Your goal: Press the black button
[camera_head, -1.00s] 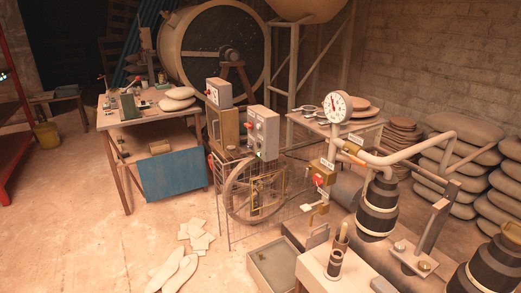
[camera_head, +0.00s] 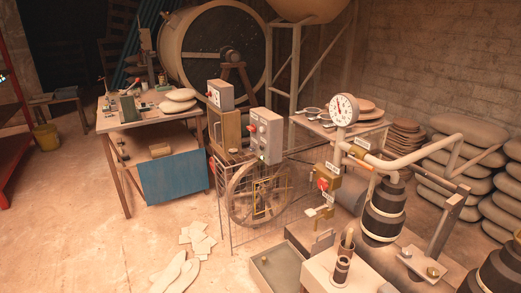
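A grey control box (camera_head: 266,135) stands at the middle of the view, above a wire cage. Its front carries a red button, a small green light near the bottom and several small controls. A smaller grey box (camera_head: 220,94) stands behind it to the left, with a red button and other small marks. I cannot tell which small control, if any, is the black button at this size. Neither of my grippers is in view.
A spoked wheel (camera_head: 259,190) sits inside the wire cage below the control box. A workbench (camera_head: 128,128) stands left, pipes with a gauge (camera_head: 343,109) right. Pale sheets (camera_head: 197,238) lie on the floor. Open floor (camera_head: 80,230) spreads at the front left.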

